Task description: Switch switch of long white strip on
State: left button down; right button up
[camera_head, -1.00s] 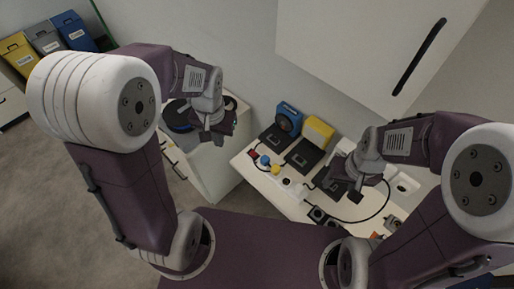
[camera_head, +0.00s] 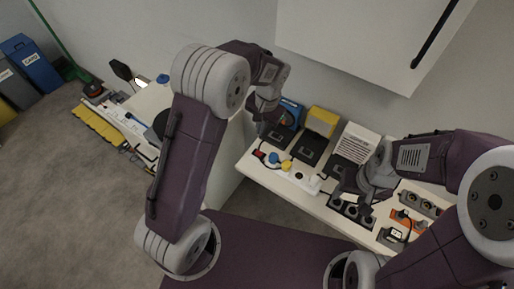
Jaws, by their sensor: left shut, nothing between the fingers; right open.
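The long white strip (camera_head: 299,176) lies along the front edge of the white counter (camera_head: 306,197). Whether the switch is on cannot be seen. My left gripper (camera_head: 261,132) is shut and empty, and appears just above the red switch in the picture. My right gripper (camera_head: 354,201) is open, to the right of the strip, and appears over a black socket strip.
Behind the strip stand a blue device (camera_head: 290,112), a yellow box (camera_head: 321,121) and a white slatted box (camera_head: 361,139), with dark flat pads before them. A grey strip with an orange plug (camera_head: 404,216) lies at right. A white cabinet (camera_head: 370,35) hangs above.

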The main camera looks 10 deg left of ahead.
aim_at(257, 152)
pick_arm(q)
jog(key=f, duration=0.8)
jog(key=a+f+p, duration=0.1)
jog(key=f, duration=0.4)
jog(key=shift+w+a+f, duration=0.1)
jog(key=shift+w, duration=0.25)
pick_arm(e)
jog(key=shift+d+r, duration=0.1)
jog(key=shift+r, duration=0.35)
